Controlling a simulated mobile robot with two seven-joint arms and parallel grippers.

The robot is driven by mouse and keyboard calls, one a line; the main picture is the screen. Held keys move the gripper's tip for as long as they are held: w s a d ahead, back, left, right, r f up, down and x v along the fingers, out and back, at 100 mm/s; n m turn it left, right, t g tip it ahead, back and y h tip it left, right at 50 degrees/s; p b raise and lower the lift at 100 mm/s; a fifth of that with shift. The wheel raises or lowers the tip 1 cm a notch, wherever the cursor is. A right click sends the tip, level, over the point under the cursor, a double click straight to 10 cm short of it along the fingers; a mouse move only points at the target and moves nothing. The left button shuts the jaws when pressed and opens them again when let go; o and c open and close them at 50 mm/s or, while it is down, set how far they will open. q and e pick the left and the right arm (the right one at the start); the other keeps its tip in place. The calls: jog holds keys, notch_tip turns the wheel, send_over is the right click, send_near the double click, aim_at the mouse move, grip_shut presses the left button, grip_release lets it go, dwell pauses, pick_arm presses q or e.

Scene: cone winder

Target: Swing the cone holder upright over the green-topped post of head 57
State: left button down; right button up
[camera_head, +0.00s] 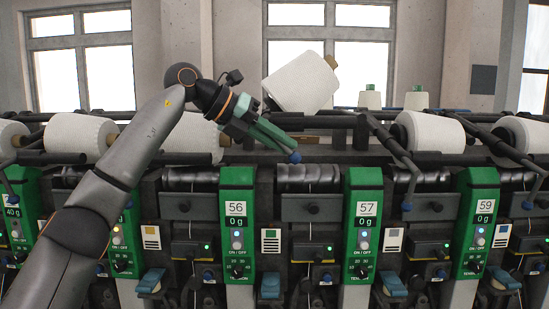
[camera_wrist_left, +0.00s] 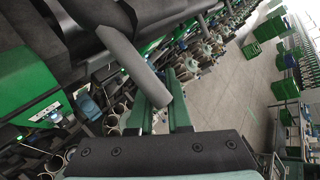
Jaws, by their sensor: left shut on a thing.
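The green-topped post (camera_head: 363,225) of head 57 carries the number plate 57 and a 0 g display. Above and left of it, a white yarn cone (camera_head: 302,83) is raised and tilted, with its tan core end up to the right. Its holder is largely hidden behind the cone and gripper. My left gripper (camera_head: 288,149) is in front of and below this cone, shut on a dark holder arm with a blue knob at its end. In the left wrist view a dark grey bar (camera_wrist_left: 137,62) runs to the green fingers (camera_wrist_left: 172,108). My right gripper is not in view.
Green-topped posts of head 56 (camera_head: 237,225) and head 59 (camera_head: 478,225) stand either side. Another cone (camera_head: 430,132) lies low to the right, and more cones (camera_head: 80,136) lie to the left. Dark rails cross behind. The left wrist view shows open floor (camera_wrist_left: 235,95).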

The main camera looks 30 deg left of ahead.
pick_arm(q)
jog(key=t+h+b, duration=0.1)
jog(key=d+t+h+b, duration=0.1)
jog(key=r+n+h+b, duration=0.1)
jog(key=shift+w+d+r+t+b, duration=0.1)
jog(key=shift+w+d+t+b, duration=0.1)
jog(key=shift+w+t+b, duration=0.15)
jog(key=shift+d+r+t+h+b, duration=0.15)
jog(key=shift+r+t+h+b, duration=0.2)
jog(key=shift+t+h+b, duration=0.3)
jog(key=shift+r+n+h, duration=0.15)
jog(key=shift+n+h, duration=0.1)
jog(key=shift+n, duration=0.05)
jog(key=shift+d+r+t+h+b, duration=0.1)
jog(key=shift+r+t+h+b, duration=0.3)
jog(key=shift+t+b, duration=0.25)
jog(key=shift+r+n, duration=0.15)
jog(key=shift+n, duration=0.15)
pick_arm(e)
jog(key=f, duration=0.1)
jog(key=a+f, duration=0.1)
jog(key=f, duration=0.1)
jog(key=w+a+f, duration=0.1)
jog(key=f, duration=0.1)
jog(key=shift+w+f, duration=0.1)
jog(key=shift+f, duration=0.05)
